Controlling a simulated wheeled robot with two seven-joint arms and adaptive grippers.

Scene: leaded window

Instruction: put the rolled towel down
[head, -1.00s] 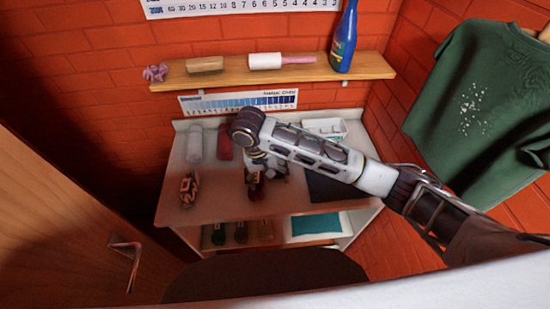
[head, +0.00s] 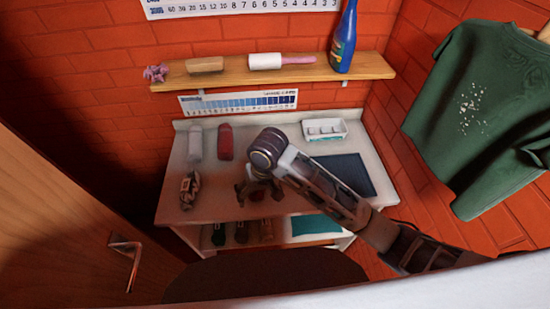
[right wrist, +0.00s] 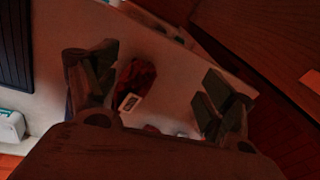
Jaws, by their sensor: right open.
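A dark red rolled thing with a pale label, which looks like the rolled towel (right wrist: 135,80), shows between my right gripper's fingers in the right wrist view. In the head view, only a dark red bit of it (head: 257,195) shows near the front edge of the white counter (head: 225,207). My right gripper (right wrist: 160,84) is open, with its fingers spread and the towel nearer one finger. In the head view the right gripper (head: 258,190) is over the counter's front part, partly hidden by my wrist. Contact with the towel cannot be told. My left gripper is not in view.
On the counter are a white cylinder (head: 195,143), a red cylinder (head: 225,142), a patterned bundle (head: 188,190), a white tray (head: 325,129) and a dark mat (head: 340,175). A wooden shelf (head: 225,78) with a blue bottle (head: 344,40) is above. A door (head: 60,220) stands left.

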